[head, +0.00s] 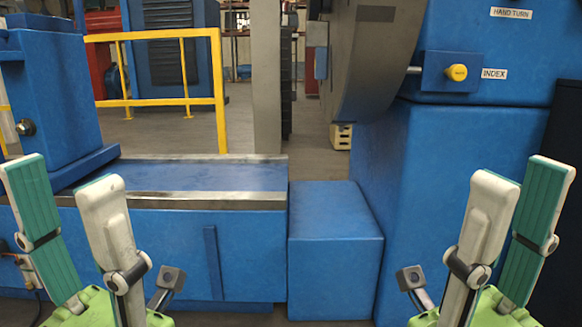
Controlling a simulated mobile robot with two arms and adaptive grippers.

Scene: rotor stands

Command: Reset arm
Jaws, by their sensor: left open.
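My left gripper (68,190) is at the lower left, pointing up. Its two fingers, with green and pale pads, stand apart with nothing between them. My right gripper (522,185) is at the lower right, also pointing up. Its fingers are apart and nothing shows between them. Both grippers appear in front of the blue machine and I see neither holding anything.
A blue rotor stand (400,200) with a grey disc (375,60) and a yellow INDEX knob (456,73) stands at the right. A blue bed (200,175) with metal rails runs left. A blue block (335,255) sits between. A yellow railing (220,95) is behind.

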